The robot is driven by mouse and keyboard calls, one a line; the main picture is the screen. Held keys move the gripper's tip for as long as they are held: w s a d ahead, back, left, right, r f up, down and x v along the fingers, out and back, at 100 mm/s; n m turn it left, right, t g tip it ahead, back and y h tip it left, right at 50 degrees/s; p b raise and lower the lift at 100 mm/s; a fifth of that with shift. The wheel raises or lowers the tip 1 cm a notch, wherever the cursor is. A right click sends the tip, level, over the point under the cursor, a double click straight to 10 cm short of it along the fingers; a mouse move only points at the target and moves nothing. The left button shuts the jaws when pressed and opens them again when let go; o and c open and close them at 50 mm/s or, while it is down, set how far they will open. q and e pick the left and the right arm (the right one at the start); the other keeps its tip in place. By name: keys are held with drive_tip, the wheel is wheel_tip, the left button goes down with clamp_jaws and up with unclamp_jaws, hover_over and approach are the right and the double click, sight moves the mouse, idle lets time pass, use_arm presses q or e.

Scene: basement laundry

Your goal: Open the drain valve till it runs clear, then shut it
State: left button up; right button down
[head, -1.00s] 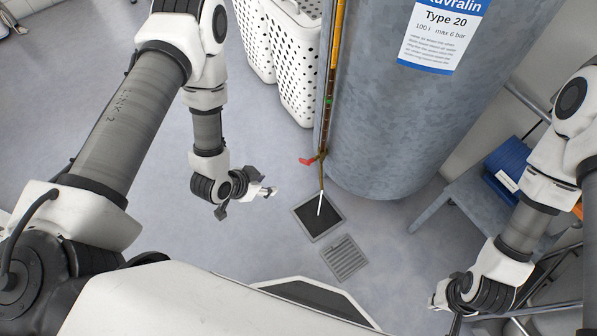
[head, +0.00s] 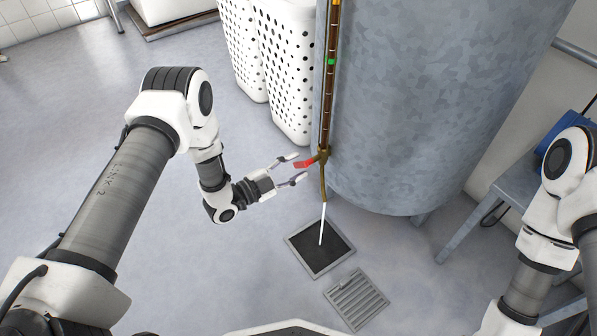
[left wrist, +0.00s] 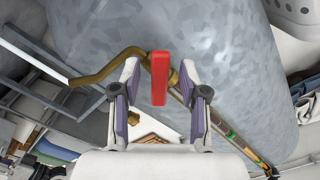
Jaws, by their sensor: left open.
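The red valve lever (head: 304,163) sits on a brass drain valve low on the grey tank (head: 420,100). A curved brass spout (head: 323,185) points down. A thin white streak (head: 322,224) runs from its end into the dark square floor drain (head: 318,250); I cannot tell whether it is liquid or a tube. My left gripper (head: 299,168) is open at the lever. In the left wrist view the red lever (left wrist: 160,78) shows between the spread fingers of my left gripper (left wrist: 160,70), with no clear contact. My right gripper is out of view.
A slotted grate (head: 356,299) lies on the floor beside the drain. White perforated baskets (head: 287,75) stand left of the tank. A brown gauge tube with a green mark (head: 331,61) rises above the valve. A grey stand (head: 490,205) is at the right.

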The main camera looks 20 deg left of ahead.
use_arm(q)
drive_tip(key=shift+w+d+f, duration=0.15)
drive_tip(key=shift+w+d, duration=0.25)
drive_tip(key=shift+w, duration=0.05)
drive_tip(key=shift+w+d, duration=0.1)
drive_tip(key=shift+w, duration=0.1)
clamp_jaws()
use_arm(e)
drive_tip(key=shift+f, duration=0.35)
use_arm(q)
drive_tip(key=shift+r, duration=0.2)
